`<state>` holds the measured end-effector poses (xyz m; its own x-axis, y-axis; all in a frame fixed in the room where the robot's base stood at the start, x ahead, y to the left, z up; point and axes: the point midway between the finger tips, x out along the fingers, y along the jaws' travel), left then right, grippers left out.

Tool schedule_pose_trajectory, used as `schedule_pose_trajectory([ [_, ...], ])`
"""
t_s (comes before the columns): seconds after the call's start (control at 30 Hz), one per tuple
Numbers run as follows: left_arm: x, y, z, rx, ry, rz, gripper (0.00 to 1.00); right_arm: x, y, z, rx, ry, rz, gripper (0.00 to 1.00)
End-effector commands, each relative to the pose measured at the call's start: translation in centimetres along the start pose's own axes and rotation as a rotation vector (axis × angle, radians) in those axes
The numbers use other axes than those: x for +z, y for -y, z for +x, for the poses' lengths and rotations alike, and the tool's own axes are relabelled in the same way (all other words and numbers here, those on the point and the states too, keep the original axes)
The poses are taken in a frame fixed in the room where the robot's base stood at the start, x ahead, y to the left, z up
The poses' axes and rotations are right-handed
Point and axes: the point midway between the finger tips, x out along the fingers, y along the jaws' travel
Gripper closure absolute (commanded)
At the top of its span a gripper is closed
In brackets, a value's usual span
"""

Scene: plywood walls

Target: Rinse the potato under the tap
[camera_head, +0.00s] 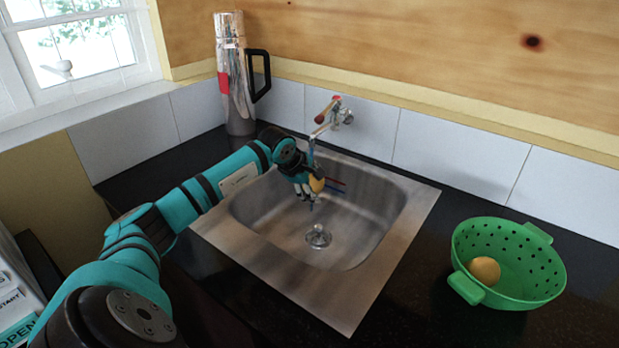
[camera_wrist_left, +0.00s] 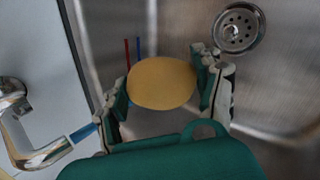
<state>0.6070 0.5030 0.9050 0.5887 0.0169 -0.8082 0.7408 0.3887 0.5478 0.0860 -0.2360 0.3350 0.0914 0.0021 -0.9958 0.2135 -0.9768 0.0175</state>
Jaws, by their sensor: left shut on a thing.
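My left gripper (camera_head: 307,194) is shut on a yellow-brown potato (camera_head: 317,184) and holds it over the sink (camera_head: 277,239), below the tap (camera_head: 330,119). In the left wrist view the potato (camera_wrist_left: 162,83) sits between the two fingers of the left gripper (camera_wrist_left: 165,88). The tap's chrome spout (camera_wrist_left: 40,155) shows at the left there, with a short blue piece at its end. I cannot tell whether that blue is water or part of the spout. My right gripper is not in view.
A green colander (camera_head: 535,258) with another round yellow item (camera_head: 484,270) in it stands on the black counter right of the sink. A tall silver flask (camera_head: 233,85) stands behind the sink at the left. The sink drain (camera_head: 318,236) is uncovered.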

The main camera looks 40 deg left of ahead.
Motion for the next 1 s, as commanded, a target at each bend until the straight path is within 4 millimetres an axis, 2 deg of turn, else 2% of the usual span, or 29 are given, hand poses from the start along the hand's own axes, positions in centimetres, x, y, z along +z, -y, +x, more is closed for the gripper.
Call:
schedule_pose_trajectory([
  [0.5,1.4,3.4,-1.9,0.000,-0.001,0.002,0.67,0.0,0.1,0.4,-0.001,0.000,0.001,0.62],
  [1.0,1.6,3.7,-2.1,0.000,0.001,0.000,0.67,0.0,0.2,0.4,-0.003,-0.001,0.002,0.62],
])
